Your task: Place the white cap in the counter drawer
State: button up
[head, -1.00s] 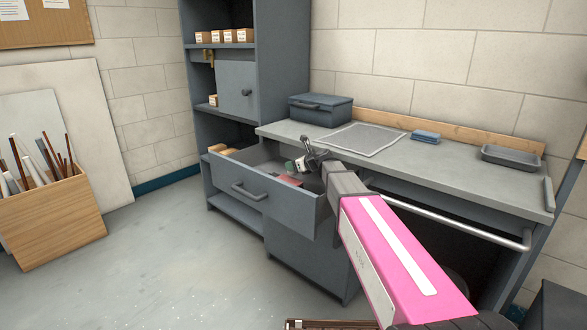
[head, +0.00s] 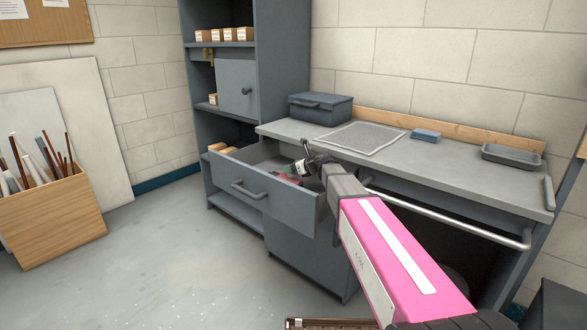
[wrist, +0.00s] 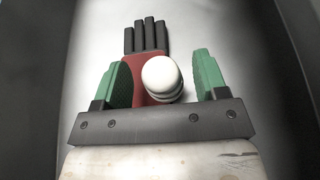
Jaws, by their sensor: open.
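The counter drawer (head: 262,205) is pulled open under the counter's left end. My gripper (head: 303,163) reaches into its opening from the right. In the wrist view the two green fingers of my gripper (wrist: 163,78) are spread apart. The white cap (wrist: 162,77) shows between them, with a gap on each side. It appears over a red and black glove (wrist: 147,58) lying on the drawer's pale floor (wrist: 215,30). I cannot tell whether the cap touches the glove. In the head view the cap is too small to make out clearly.
The counter top (head: 440,170) holds a toolbox (head: 320,107), a grey mesh mat (head: 360,138), a blue block (head: 426,136) and a shallow tray (head: 512,157). A metal rail (head: 450,218) runs along the counter's front. Open floor lies in front of the drawer.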

jog(key=shift+s+d+r, duration=0.1)
jog(key=shift+r, duration=0.3)
jog(key=v, duration=1.1)
jog(key=shift+s+d+r, duration=0.15)
jog(key=shift+d+r, duration=0.05)
dwell(0.6)
